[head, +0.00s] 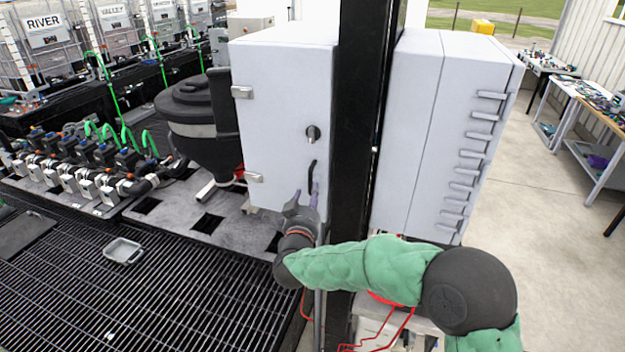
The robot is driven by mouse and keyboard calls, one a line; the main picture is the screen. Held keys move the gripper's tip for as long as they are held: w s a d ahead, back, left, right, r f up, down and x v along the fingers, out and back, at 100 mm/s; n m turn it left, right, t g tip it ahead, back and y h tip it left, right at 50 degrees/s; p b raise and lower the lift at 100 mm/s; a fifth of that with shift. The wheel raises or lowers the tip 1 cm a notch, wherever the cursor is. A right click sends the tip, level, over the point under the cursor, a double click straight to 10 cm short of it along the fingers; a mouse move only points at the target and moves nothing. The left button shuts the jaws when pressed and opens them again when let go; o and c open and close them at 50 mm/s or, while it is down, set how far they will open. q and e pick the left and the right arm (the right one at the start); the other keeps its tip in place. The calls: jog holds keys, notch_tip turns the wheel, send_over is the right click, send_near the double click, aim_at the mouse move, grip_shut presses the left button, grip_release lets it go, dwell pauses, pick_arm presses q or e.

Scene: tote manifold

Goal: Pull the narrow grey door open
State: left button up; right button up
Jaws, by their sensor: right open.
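The narrow grey door (275,110) is the front of a light grey cabinet left of a black post. It looks shut. Two hinges show on its left edge, and a dark round knob (313,134) and a dark upright handle (312,172) on its right side. My right gripper (305,198) is open at the lower end of the handle, its fingers pointing up. Whether a finger touches the handle or door, I cannot tell. My right arm's green sleeve reaches in from the lower right. My left gripper is not in view.
A black post (359,120) stands right beside the door. Beyond it is a second grey cabinet (445,130) with several latches. A black hopper (190,120) stands left of the door. A small grey tray (122,251) lies on the black grating.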

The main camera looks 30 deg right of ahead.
aim_at(312, 182)
jog(key=p+x, duration=0.1)
jog(key=x, duration=0.6)
jog(key=shift+w, duration=0.25)
grip_shut()
